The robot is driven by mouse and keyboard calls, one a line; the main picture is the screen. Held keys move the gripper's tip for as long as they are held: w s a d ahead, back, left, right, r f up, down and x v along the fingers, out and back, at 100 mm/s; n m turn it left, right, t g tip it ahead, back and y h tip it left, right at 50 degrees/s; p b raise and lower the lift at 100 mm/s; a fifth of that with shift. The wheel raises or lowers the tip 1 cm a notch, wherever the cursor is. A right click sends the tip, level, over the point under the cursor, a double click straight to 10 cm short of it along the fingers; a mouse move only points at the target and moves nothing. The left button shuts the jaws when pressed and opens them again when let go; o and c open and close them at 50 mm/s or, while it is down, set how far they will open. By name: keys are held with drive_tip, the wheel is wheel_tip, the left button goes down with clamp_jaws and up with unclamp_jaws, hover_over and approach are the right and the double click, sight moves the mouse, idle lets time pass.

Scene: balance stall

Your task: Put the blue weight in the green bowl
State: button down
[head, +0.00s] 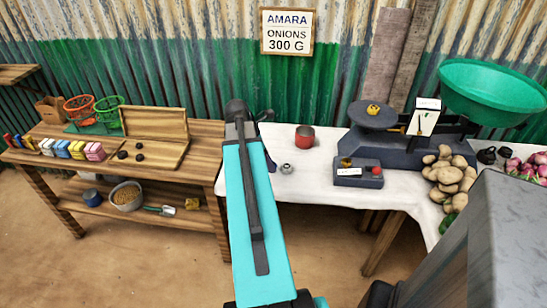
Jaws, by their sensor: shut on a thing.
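The green bowl (493,90) sits on the right side of the dark balance scale (410,142), raised above the table. I see no thing that I can make out as the blue weight. My teal arm reaches up the middle of the view toward the white-topped table (318,190). Its own links hide the gripper, so I cannot see its fingers or anything between them. The scale's left side has a flat dark plate (368,122) with a small yellow piece (373,109) on it.
Potatoes (450,178) and onions (525,168) lie right. A wooden bench (200,143) with packets and baskets stands left.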

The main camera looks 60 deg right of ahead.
drive_tip(key=w+a+r+n, duration=0.1)
drive_tip(key=w+a+r, duration=0.2)
drive_tip(key=w+a, duration=2)
drive_tip(key=w+a+r, duration=0.1)
drive_tip(key=w+a, duration=0.2)
drive_tip(key=a, duration=0.6)
drive_tip(key=w+a+r, duration=0.1)
drive_tip(key=w+a, duration=0.2)
drive_tip(key=a, duration=0.7)
drive_tip(key=w+a+r, duration=0.2)
drive_tip(key=w+a, duration=0.1)
drive_tip(key=a, duration=0.6)
drive_tip(key=shift+w+a+n+h, duration=0.3)
drive_tip(key=shift+a+n, duration=0.05)
drive_tip(key=shift+n, duration=0.05)
drive_tip(key=shift+d, duration=0.1)
